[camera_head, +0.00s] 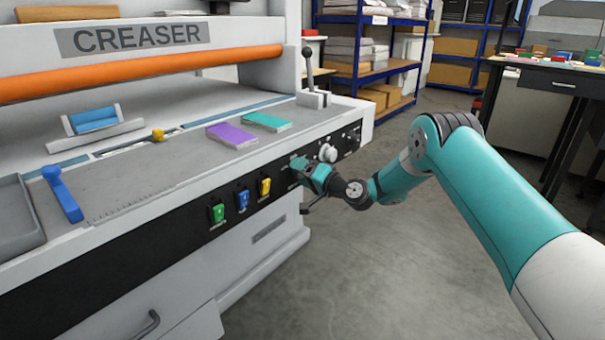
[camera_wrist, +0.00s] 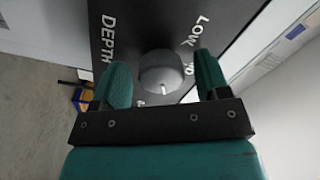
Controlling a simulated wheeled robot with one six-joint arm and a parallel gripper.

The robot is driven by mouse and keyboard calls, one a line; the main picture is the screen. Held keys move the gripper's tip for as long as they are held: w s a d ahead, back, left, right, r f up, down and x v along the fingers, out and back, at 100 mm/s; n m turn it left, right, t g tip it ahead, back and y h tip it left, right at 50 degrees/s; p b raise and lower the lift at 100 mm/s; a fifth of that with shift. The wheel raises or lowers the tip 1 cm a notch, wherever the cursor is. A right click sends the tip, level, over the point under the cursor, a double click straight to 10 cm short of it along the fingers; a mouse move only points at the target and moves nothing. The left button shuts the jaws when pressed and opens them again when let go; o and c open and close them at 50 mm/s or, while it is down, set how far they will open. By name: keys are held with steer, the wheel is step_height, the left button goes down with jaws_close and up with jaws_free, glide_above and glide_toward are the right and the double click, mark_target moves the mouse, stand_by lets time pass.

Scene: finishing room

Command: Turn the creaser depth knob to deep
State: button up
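The depth knob (camera_wrist: 161,72) is a round grey knob on the black control panel, with a small white mark on its lower edge in the wrist view. The word DEPTH is printed on its left side there, and LOW with other partly hidden lettering on its right. My gripper (camera_wrist: 162,80) is open, with one teal finger on each side of the knob and a visible gap to both. In the head view my gripper (camera_head: 301,168) is at the creaser's front panel and hides part of it. The creaser (camera_head: 200,70) fills the left side.
A pale knob (camera_head: 327,153) shows just right of my gripper. Green (camera_head: 217,213), blue (camera_head: 243,199) and yellow (camera_head: 264,187) switches are to its left. A lever (camera_head: 308,70) stands on the creaser's right end. Open floor lies right of the machine.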

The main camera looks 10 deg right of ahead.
steer(key=shift+s, duration=0.1)
steer(key=b+v, duration=0.8)
steer(key=v, duration=0.9)
